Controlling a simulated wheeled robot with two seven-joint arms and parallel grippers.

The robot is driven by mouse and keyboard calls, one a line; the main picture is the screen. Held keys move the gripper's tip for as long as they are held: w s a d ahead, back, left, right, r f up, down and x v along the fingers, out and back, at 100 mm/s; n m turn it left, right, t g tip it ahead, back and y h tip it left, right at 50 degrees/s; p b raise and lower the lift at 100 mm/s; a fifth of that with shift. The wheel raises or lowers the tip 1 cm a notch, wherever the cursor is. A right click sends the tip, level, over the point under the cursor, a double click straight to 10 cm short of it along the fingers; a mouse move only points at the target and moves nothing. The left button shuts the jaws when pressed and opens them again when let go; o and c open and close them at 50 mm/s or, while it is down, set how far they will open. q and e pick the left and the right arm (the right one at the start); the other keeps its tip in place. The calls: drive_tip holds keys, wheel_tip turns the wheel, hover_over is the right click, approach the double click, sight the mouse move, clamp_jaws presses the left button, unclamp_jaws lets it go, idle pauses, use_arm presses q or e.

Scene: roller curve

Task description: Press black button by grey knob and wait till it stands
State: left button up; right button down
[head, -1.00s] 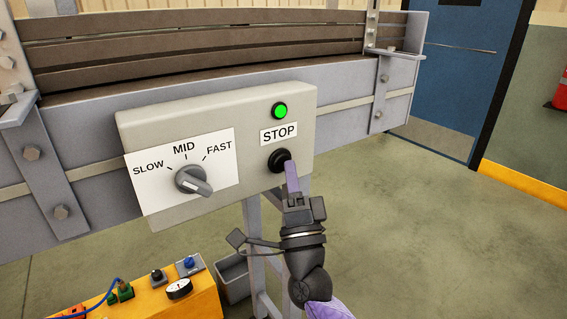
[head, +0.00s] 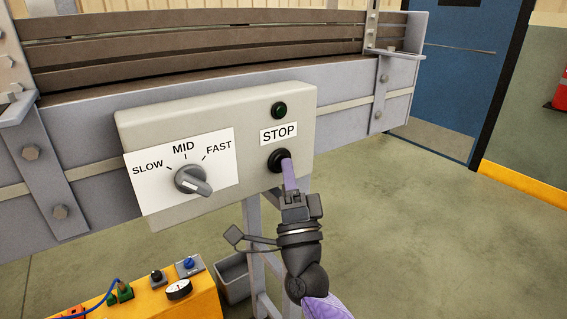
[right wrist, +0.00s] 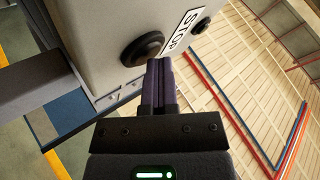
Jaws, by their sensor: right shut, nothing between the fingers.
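The black button (head: 277,160) sits under the STOP label (head: 279,134) on the grey control box (head: 222,120). The grey knob (head: 192,180) is left of it, on a white plate marked SLOW, MID and FAST, its pointer turned toward the lower right. My left gripper is not in view.
The box hangs on the conveyor's grey side rail (head: 350,109), below brown slats (head: 200,50). A yellow case (head: 200,297) with small knobs and a blue wire stands low at the left, beside a grey bin (head: 233,277). Open floor lies to the right.

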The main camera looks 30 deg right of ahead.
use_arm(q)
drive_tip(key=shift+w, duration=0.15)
use_arm(e)
drive_tip(key=shift+y, duration=0.3)
use_arm(q)
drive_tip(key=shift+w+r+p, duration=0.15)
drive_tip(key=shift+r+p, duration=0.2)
drive_tip(key=shift+p, duration=0.05)
use_arm(e)
drive_tip(key=shift+s, duration=0.8)
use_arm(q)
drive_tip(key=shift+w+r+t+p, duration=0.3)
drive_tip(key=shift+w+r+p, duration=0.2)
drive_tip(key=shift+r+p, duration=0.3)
use_arm(e)
drive_tip(key=s, duration=0.5)
drive_tip(key=shift+d, duration=0.25)
